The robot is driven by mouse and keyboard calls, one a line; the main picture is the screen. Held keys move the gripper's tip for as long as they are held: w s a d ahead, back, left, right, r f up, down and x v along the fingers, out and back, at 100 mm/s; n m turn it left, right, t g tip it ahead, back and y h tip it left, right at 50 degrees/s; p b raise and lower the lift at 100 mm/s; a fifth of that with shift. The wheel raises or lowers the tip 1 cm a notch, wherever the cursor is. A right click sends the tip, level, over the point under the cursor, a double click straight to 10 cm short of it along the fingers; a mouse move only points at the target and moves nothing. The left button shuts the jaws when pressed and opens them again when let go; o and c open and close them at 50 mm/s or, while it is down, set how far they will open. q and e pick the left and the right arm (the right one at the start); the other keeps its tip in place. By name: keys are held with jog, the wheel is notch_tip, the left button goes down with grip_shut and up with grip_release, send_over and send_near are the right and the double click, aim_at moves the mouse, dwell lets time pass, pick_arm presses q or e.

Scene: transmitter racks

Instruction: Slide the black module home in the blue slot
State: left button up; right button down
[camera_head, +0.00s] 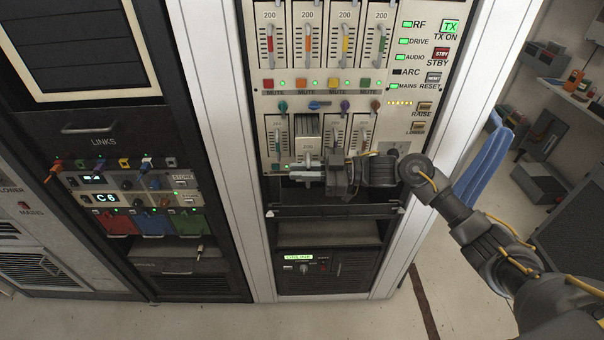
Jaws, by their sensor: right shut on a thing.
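My right gripper (322,174) reaches in from the right to the middle rack and is shut on the module (308,142). The module has dark fins on top and a pale front plate. It stands out from the panel under the blue knob (319,105), in the second slot from the left, and looks roughly upright. The gripper is at the lower front of the module, and its jaws hide the grip itself. How far the module is inside the slot cannot be told exactly. My left gripper is not in view.
Neighbouring slots sit close on both sides, under teal, purple and brown knobs. A dark shelf (330,211) juts out below. The left rack holds red, blue and green units (155,224). A blue cloth (484,165) hangs at the right, near my right arm.

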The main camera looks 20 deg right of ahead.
aim_at(303, 158)
jog(key=shift+w+d+r+b, duration=0.1)
jog(key=shift+w+d+b, duration=0.1)
jog(key=shift+w+b, duration=0.55)
jog(key=shift+w+d+r+b, duration=0.1)
jog(key=shift+w+d+b, duration=0.1)
jog(key=shift+w+b, duration=0.5)
jog(key=shift+w+d+b, duration=0.2)
jog(key=shift+w+b, duration=0.3)
jog(key=shift+w, duration=0.4)
jog(key=c, duration=1.4)
grip_release()
jog(key=shift+r, duration=0.1)
jog(key=shift+o, duration=0.2)
jog(key=shift+f, duration=0.2)
jog(key=shift+s+d, duration=0.1)
jog(key=shift+d, duration=0.1)
jog(key=b+v, duration=0.4)
jog(key=v, duration=0.6)
jog(key=shift+s+d+r, duration=0.1)
jog(key=shift+d, duration=0.05)
